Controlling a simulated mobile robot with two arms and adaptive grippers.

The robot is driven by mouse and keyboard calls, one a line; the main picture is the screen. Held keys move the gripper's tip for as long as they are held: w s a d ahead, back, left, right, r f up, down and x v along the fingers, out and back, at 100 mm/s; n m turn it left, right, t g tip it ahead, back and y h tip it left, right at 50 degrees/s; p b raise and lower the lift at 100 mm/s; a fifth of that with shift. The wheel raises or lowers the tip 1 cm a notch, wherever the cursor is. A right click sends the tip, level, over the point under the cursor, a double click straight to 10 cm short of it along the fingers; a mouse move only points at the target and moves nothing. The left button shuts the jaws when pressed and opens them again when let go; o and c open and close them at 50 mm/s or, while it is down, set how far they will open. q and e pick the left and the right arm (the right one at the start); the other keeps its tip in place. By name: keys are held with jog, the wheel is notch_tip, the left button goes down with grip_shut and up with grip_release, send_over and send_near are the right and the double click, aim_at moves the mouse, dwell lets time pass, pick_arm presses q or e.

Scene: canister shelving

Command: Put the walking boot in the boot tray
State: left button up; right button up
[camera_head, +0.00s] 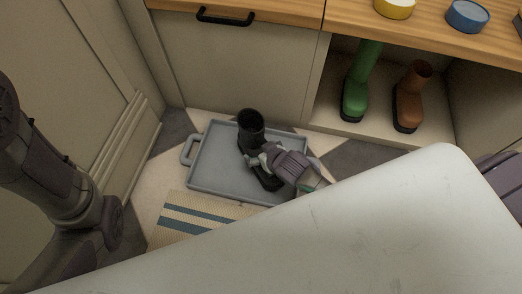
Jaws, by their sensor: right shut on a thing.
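The boot tray (219,178) is a shallow grey tray with raised rims and a handle at its left end, on the floor in front of a cabinet. A black boot (250,127), which I take to be the walking boot, is upright within the tray's outline. My right gripper (262,160) is shut on the boot from the right and hides part of its middle. The boot's toe shows below the gripper. I cannot tell whether the sole touches the tray's floor. Of my left arm, links show at the left; its gripper is not in view.
A green boot (358,88) and a brown boot (409,97) stand in an open cabinet niche at the right. A striped mat (200,217) lies just in front of the tray. A yellow container (394,8) and a blue container (467,16) stand on the wooden counter (290,8).

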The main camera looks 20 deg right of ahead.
jog(key=shift+w+f, duration=0.15)
jog(key=shift+f, duration=0.15)
jog(key=o, duration=1.6)
